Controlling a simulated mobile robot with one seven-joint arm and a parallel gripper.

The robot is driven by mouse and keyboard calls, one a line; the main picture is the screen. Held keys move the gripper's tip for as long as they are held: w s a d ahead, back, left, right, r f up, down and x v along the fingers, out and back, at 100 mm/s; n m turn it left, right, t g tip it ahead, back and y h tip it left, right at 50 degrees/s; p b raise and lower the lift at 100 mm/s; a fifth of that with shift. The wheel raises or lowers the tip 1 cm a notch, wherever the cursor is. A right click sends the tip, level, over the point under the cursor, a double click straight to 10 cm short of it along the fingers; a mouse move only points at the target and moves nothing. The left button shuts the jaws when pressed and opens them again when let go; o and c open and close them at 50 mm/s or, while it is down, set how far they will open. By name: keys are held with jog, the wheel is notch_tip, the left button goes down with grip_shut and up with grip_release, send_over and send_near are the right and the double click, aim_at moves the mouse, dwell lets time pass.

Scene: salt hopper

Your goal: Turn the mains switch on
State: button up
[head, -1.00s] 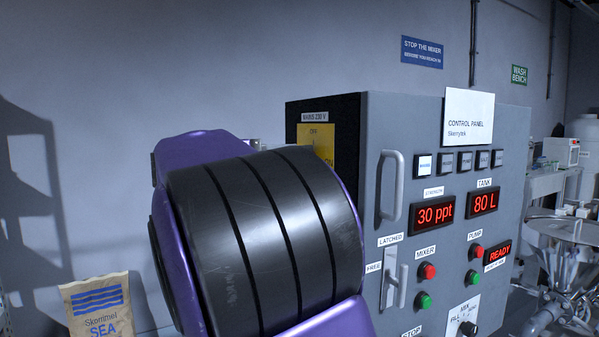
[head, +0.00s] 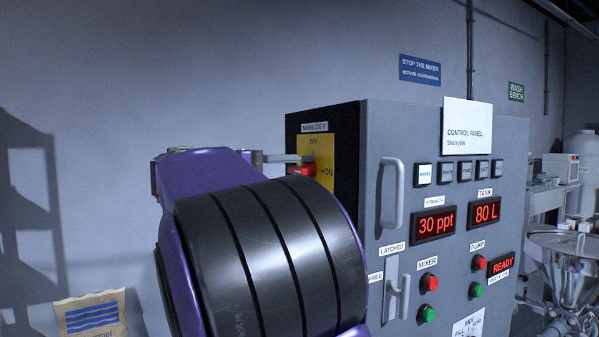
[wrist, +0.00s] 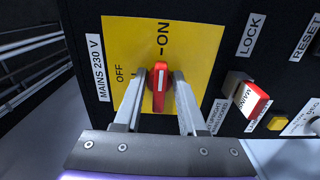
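The mains switch has a red handle (wrist: 159,88) on a yellow plate (wrist: 190,42). In the wrist view its white line points up at the ON mark, and OFF is to the left. In the head view the handle (head: 303,170) lies level, towards ON on the right. My gripper (wrist: 159,82) has one finger on each side of the handle, with narrow gaps seeming to show, so it looks open around it. In the head view a finger shows beside the handle; most of the gripper is hidden behind my arm.
The grey control panel (head: 445,145) stands right of the switch, with a protruding door handle (head: 391,192). The Mains lamp (head: 422,174) is lit and displays glow. A salt bag (head: 92,317) is lower left.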

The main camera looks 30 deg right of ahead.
jog(key=shift+o, duration=0.2)
jog(key=shift+a, duration=0.15)
jog(key=a+p, duration=0.2)
jog(key=a, duration=1.5)
jog(key=shift+s, duration=0.3)
jog(key=shift+a, duration=0.1)
